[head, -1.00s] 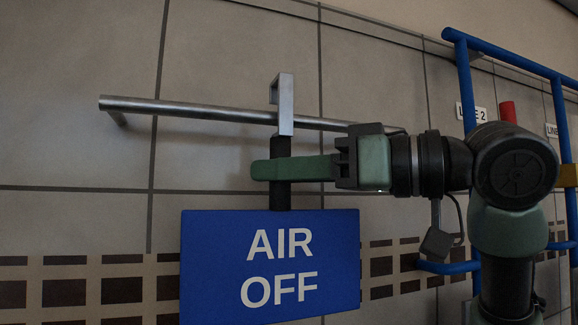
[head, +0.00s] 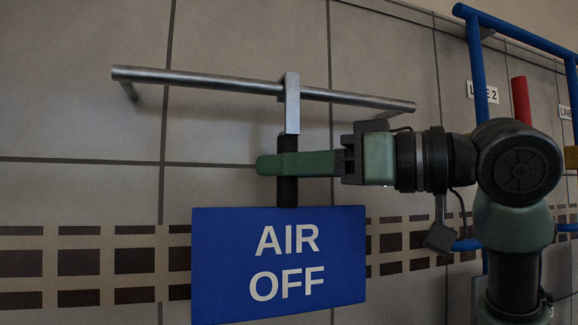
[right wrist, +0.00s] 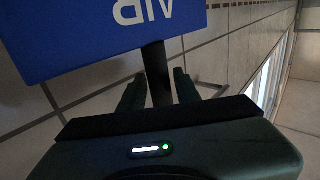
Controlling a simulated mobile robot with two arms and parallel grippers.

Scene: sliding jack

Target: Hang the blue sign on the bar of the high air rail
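The blue sign (head: 278,265) reads "AIR OFF" and hangs from a dark stem (head: 287,190) with a metal hook (head: 291,105) on top. The hook's top stands just above the high air rail's bar (head: 215,83), its front leg in front of the bar. I cannot tell whether the hook touches the bar. My right gripper (head: 287,164) is shut on the stem, between hook and panel. In the right wrist view the fingers (right wrist: 158,88) flank the stem, with part of the sign (right wrist: 100,35) beyond. My left gripper is not in view.
A blue pipe frame (head: 480,75) with a "LINE 2" label (head: 482,91) and a red upright piece (head: 521,100) stands at the right, behind my right arm. The tiled wall lies close behind the sign. The space left of the sign is free.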

